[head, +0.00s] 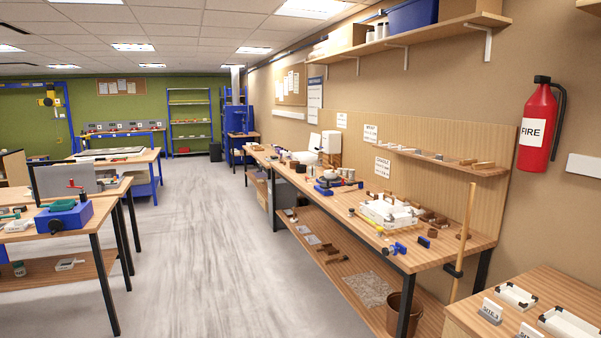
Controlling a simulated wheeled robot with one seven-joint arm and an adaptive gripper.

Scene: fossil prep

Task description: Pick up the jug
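I cannot make out a jug for certain in the head view. Several small white, dark and brown things stand on the long wooden bench (437,262) along the right wall, too small at this distance to tell whether one is a jug. My gripper is not in view.
A grey floor aisle (190,235) runs clear down the middle. A bench with a blue vise (64,215) stands on the left. A wooden table with white trays (515,296) is at the front right. A brown bin (404,313) stands beneath the long bench.

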